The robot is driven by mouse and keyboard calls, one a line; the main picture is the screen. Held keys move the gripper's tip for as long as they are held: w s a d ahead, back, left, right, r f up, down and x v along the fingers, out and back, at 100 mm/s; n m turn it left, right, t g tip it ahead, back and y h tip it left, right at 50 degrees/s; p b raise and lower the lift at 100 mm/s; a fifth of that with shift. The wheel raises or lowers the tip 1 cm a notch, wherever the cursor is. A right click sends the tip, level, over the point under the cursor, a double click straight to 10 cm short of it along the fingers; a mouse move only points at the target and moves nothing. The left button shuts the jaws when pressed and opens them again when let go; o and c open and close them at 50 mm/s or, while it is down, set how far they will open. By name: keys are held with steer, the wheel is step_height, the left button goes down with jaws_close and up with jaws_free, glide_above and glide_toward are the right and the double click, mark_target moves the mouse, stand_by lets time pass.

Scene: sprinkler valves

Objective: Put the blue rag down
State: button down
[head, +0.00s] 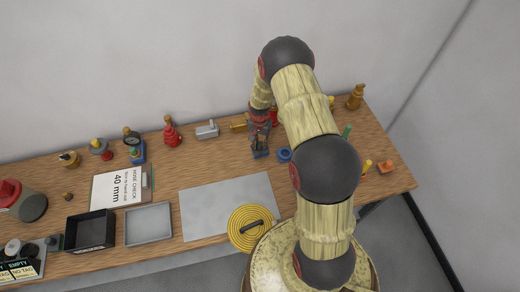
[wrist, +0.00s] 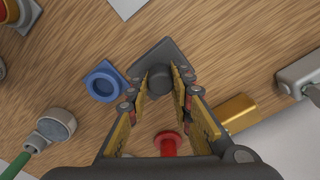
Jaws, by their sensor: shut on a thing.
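I see no cloth that I can make out as a blue rag in either view. My gripper (wrist: 165,78) is low over the wooden table, pointing down; the head view also shows it (head: 260,150). Its fingers are closed around the round dark post of a dark grey piece with a square base (wrist: 177,52). I cannot tell whether that base touches the table. A blue piece with a round hollow (wrist: 104,83) lies just left of the fingers, apart from them; in the head view it is right of my gripper (head: 284,155).
A red part (wrist: 168,143) and a brass block (wrist: 235,112) are close by. The table (head: 170,165) also holds a grey sheet (head: 225,200), a yellow coil (head: 245,240), a black tray (head: 90,245) and a grey tray (head: 148,225). The grey sheet's left part is bare.

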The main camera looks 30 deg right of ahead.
mark_target(260, 148)
steer(key=f, duration=0.1)
steer(key=f+b, duration=0.1)
steer(key=f, duration=0.2)
steer(key=shift+w+d, duration=0.1)
steer(key=shift+w, duration=0.25)
steer(key=shift+r, duration=0.15)
steer(key=c, duration=1.7)
jaws_free()
steer(key=shift+s, duration=0.1)
steer(key=shift+o, duration=0.7)
